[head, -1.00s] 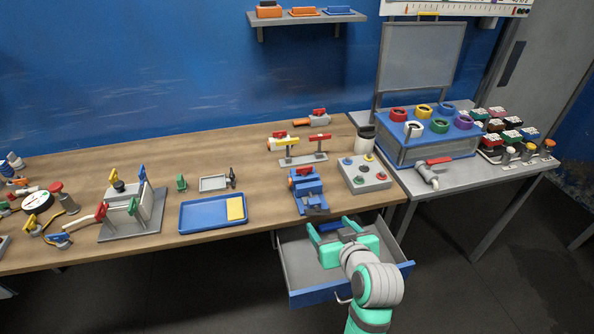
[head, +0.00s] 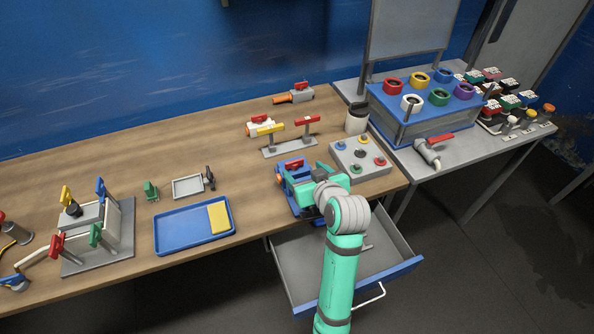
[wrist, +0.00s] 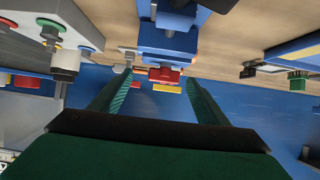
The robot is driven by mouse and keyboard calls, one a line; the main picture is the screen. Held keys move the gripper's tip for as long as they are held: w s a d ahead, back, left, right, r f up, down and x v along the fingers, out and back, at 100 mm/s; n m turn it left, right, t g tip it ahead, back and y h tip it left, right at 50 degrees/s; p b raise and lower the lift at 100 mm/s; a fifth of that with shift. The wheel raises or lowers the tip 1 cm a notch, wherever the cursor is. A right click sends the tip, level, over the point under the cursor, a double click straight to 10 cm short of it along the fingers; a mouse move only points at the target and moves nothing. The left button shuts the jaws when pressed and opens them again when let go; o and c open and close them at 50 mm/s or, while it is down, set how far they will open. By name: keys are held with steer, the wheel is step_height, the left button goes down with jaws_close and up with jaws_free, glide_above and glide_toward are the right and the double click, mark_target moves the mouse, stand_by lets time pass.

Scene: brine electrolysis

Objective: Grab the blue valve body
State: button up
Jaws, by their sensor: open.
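The blue valve body (head: 290,176) with a red handle (head: 292,164) sits at the front edge of the wooden bench, on a blue vise-like base (head: 300,212). My arm partly hides both in the head view. In the wrist view the blue body (wrist: 172,40) is at top centre, with red parts (wrist: 163,75) just below it. My gripper (wrist: 159,82) is open and empty, its two green fingers pointing toward the blue body from either side of the red parts. In the head view my gripper (head: 301,180) is close over the body; contact cannot be told.
A grey button box (head: 360,158) stands right of the body, and a stand with yellow and red handles (head: 288,148) behind it. A blue tray (head: 180,236) lies left. An open drawer (head: 390,265) juts out below the bench edge.

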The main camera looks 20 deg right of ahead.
mark_target(295, 163)
steer(key=shift+w+f, duration=0.2)
steer(key=shift+w, duration=0.05)
steer(key=shift+w+a, duration=0.15)
steer(key=shift+a, duration=0.2)
steer(key=w, duration=0.2)
steer(key=w+f, duration=0.1)
steer(key=w, duration=0.1)
steer(key=shift+a+f, duration=0.1)
steer(key=shift+a, duration=0.3)
steer(key=shift+w+d+f, duration=0.25)
steer(key=shift+w+f, duration=0.1)
steer(key=shift+w, duration=0.25)
steer(key=shift+a, duration=0.1)
steer(key=c, duration=1.5)
steer(key=shift+r, duration=0.1)
steer(key=shift+c, duration=0.8)
